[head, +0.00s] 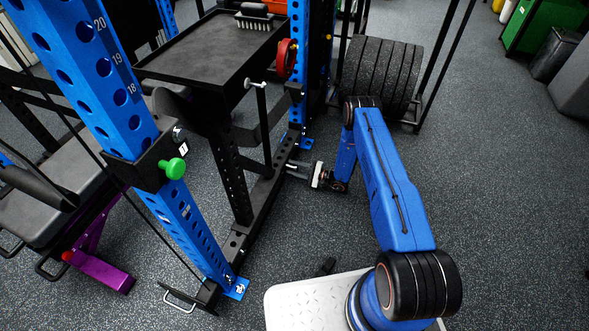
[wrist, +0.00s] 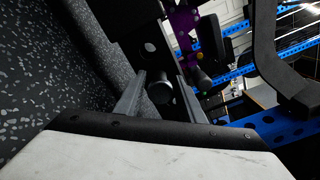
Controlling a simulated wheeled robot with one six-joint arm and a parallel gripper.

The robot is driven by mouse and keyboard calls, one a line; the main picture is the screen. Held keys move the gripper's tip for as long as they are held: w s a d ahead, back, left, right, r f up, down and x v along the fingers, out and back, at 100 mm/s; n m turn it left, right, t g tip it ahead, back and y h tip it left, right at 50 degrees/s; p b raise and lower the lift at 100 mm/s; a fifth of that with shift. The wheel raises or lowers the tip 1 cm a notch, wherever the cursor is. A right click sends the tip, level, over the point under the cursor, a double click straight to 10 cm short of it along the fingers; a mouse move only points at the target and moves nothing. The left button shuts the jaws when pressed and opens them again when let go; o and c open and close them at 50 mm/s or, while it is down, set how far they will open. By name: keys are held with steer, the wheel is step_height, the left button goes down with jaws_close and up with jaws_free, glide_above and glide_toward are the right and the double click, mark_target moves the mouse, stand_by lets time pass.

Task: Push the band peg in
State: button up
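My gripper (head: 289,170) is low beside the black base rail (head: 258,201) of the rack, its fingers pointing left toward the rail. In the wrist view the two grey fingers of my gripper (wrist: 161,77) stand apart with a gap between them. A short black round peg (wrist: 160,93), which looks like the band peg, shows end-on in that gap. I see no clear contact between it and either finger. How deep the peg sits in the rail cannot be told. In the head view I cannot make the peg out clearly.
A blue upright (head: 124,92) with a green knob (head: 174,168) stands at left. A black tray (head: 205,48) sits above the rail. A purple bench foot (head: 102,272) is at lower left. Black weight plates (head: 383,68) stand behind my arm.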

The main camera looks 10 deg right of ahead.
steer(key=v, duration=1.7)
steer(key=shift+s+d, duration=0.1)
steer(key=shift+d, duration=0.1)
